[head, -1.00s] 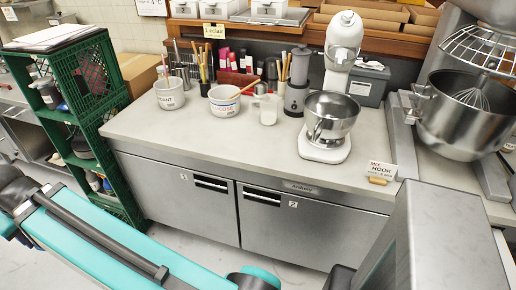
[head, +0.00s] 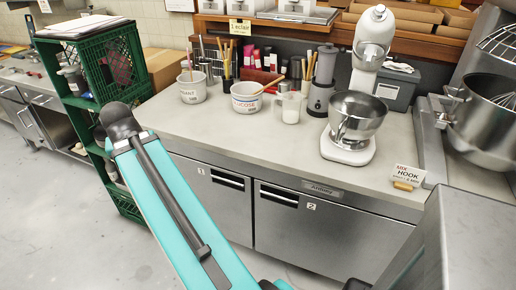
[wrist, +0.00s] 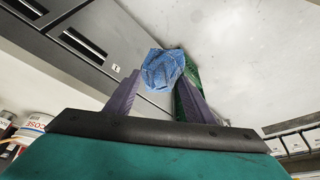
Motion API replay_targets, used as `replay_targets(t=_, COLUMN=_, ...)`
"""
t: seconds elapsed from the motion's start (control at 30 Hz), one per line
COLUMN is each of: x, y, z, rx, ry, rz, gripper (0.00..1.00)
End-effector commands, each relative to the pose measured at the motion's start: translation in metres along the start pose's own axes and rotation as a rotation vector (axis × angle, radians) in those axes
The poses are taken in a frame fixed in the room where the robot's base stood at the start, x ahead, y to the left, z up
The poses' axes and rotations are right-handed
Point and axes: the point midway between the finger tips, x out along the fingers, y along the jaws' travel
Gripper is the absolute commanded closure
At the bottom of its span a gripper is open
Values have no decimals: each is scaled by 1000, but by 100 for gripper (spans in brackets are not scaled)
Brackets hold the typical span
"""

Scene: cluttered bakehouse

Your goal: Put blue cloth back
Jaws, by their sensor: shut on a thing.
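The blue cloth (wrist: 162,69), a crumpled bundle with darker lines, shows in the wrist view between the purple fingers of my gripper (wrist: 158,82). My gripper is shut on it and holds it out in front of the wrist. In the head view neither the cloth nor my gripper shows; only my teal arm is there. No other blue cloth is clear in the head view.
A steel counter (head: 190,118) carries two white crocks (head: 246,98), a jug (head: 289,107), a grinder and a stand mixer (head: 351,125). A green crate shelf (head: 128,65) stands left of it. Open floor (head: 60,220) lies at the lower left.

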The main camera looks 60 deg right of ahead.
Motion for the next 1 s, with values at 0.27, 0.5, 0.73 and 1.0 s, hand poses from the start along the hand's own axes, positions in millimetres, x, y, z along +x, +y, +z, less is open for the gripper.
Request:
replay_targets(t=0.27, x=10, y=89, z=-15, rx=258, ry=8, rz=96, gripper=72)
replay_targets(t=0.5, x=12, y=163, z=-18, rx=476, ry=17, rz=178, gripper=72)
replay_targets(t=0.73, x=10, y=234, z=-11, rx=687, ry=29, rz=257, gripper=72)
replay_targets(t=1.0, x=4, y=313, z=8, rx=933, ry=47, rz=350, gripper=72)
